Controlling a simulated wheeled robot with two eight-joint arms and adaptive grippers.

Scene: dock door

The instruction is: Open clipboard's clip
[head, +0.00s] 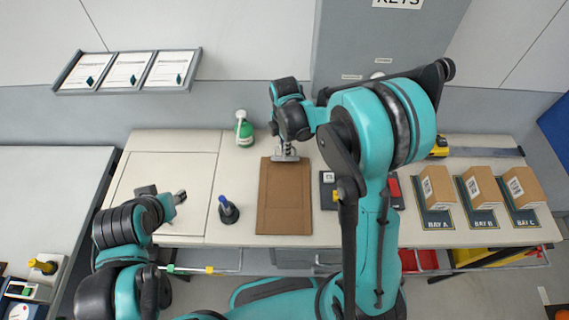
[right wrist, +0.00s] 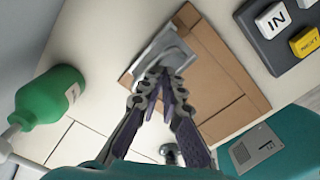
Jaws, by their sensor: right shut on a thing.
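The brown clipboard (head: 285,205) lies flat on the pale counter, and it also shows in the right wrist view (right wrist: 232,100). Its silver metal clip (right wrist: 150,55) is at the far end of the board. My right gripper (head: 285,150) is over that end; in the right wrist view its fingertips (right wrist: 160,72) are close together and shut on the clip. The fingers hide part of the clip, so how far it is raised cannot be told. My left gripper (head: 179,197) is above the counter to the left, away from the clipboard; its jaw gap is too small to judge.
A green bottle (head: 243,130) stands left of the clip. A pen in a dark holder (head: 228,211) stands left of the clipboard. A dark key pad (head: 328,190) is close on its right. Boxes (head: 437,187) stand further right.

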